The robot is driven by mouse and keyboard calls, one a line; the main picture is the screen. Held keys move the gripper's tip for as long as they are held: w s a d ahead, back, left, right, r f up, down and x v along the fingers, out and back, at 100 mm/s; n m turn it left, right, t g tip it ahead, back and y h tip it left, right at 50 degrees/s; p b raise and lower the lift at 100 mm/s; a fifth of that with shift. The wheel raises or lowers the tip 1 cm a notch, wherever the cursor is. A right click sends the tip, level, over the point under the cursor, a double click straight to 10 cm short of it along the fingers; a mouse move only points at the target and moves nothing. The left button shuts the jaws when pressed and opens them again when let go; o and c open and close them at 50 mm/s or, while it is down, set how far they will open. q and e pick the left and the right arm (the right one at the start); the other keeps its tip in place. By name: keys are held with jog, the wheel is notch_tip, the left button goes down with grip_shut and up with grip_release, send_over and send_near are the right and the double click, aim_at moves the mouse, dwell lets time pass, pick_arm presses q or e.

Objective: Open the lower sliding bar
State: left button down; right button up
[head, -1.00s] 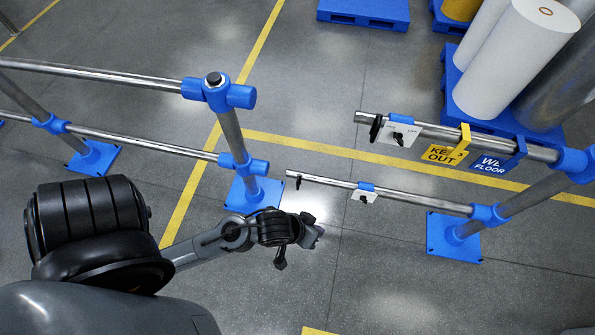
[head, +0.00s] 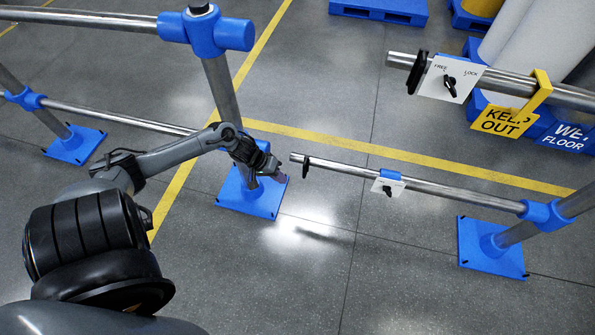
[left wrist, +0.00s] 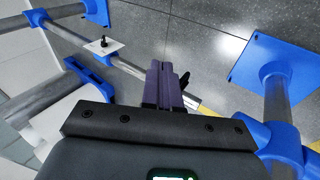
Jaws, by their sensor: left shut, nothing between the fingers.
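The lower sliding bar (head: 345,173) is a metal tube running left from the blue right post fitting (head: 545,213). It carries a black handle (head: 306,166) near its free left end and a white plate with a black knob (head: 388,187). A gap separates that end from the left post. My left gripper (head: 279,174) is shut and empty, just left of the free end, before the left post's blue foot; contact is not visible. In the left wrist view, its closed fingers (left wrist: 168,84) show with the lower bar's plate (left wrist: 101,46) beyond. My right gripper is out of view.
The upper bar (head: 510,83) has a FREE/LOCK plate (head: 450,78) and a yellow KEEP OUT sign (head: 503,121). The blue-footed left post (head: 222,90) stands close to my left arm. White rolls stand at the back right. The floor below the gap is clear.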

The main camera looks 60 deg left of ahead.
pick_arm(q)
jog(key=w+a+f+y+b, duration=0.1)
jog(key=w+a+f+b, duration=0.15)
jog(key=a+b, duration=0.35)
jog(key=w+a+f+y+b, duration=0.1)
jog(key=a+f+b, duration=0.2)
jog(key=a+b, duration=0.25)
jog(key=t+y+b, duration=0.1)
jog(key=b, duration=1.7)
send_over(298, 159)
jog(key=s+d, duration=0.2)
jog(key=d, duration=0.1)
jog(key=shift+f, duration=5.15)
jog(key=shift+d+m, duration=0.2)
jog(key=shift+m, duration=0.1)
